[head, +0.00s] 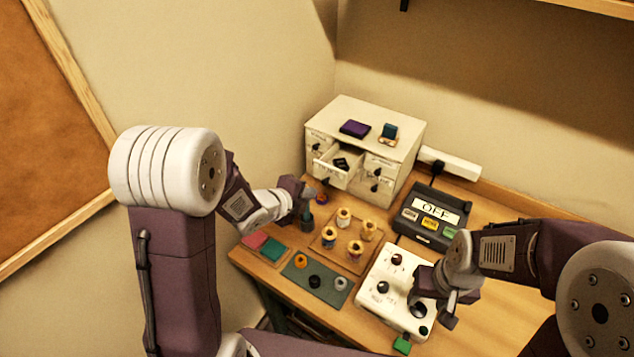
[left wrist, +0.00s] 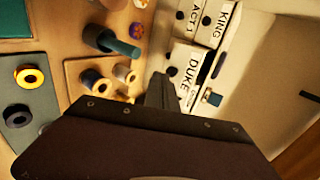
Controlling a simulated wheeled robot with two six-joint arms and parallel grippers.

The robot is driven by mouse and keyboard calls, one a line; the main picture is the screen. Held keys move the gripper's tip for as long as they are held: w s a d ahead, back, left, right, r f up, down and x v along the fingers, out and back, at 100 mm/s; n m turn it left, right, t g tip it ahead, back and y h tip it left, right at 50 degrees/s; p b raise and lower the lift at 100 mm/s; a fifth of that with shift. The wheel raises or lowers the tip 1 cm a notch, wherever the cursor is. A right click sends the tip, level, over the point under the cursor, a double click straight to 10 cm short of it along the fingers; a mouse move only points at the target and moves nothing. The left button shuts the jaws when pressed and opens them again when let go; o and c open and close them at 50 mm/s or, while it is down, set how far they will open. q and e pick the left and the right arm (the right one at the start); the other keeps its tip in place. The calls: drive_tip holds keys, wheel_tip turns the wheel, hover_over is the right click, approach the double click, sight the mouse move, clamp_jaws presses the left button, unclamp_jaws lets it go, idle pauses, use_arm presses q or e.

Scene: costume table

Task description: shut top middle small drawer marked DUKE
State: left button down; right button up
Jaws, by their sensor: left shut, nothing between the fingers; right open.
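The small white drawer cabinet (head: 398,150) stands at the back of the table. Its top middle drawer (head: 338,177) sticks out open, with a dark item inside. In the left wrist view the label DUKE (left wrist: 181,72) is readable on a drawer front, beside fronts marked KING and ACT 1. My left gripper (head: 306,214) is shut and empty, in front of the cabinet and left of the open drawer. In the left wrist view its fingers (left wrist: 160,88) appear close to the DUKE front; contact cannot be told. My right gripper (head: 434,309) is open over the white control box.
A purple box (head: 355,128) and a small teal item (head: 389,131) lie on the cabinet. Thread spools stand on a wooden board (head: 328,246) before it. A dark OFF device (head: 425,234) and the white control box (head: 378,315) stand to the right.

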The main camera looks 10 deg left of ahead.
sight(345, 160)
use_arm(q)
drive_tip(key=w+d, duration=0.1)
drive_tip(key=w+p, duration=0.1)
drive_tip(key=w, duration=0.1)
drive_tip(key=shift+w+d, duration=0.15)
drive_tip(key=shift+d, duration=0.25)
drive_tip(key=shift+w+f, duration=0.15)
drive_tip(key=shift+w, duration=0.1)
drive_tip(key=w+d, duration=0.1)
drive_tip(key=w, duration=0.2)
drive_tip(key=w+d, duration=0.2)
drive_tip(key=w, duration=0.2)
drive_tip(key=w+d, duration=0.1)
drive_tip(key=w, duration=0.3)
drive_tip(key=shift+w+d, duration=0.25)
drive_tip(key=shift+d, duration=0.1)
drive_tip(key=shift+s, duration=0.1)
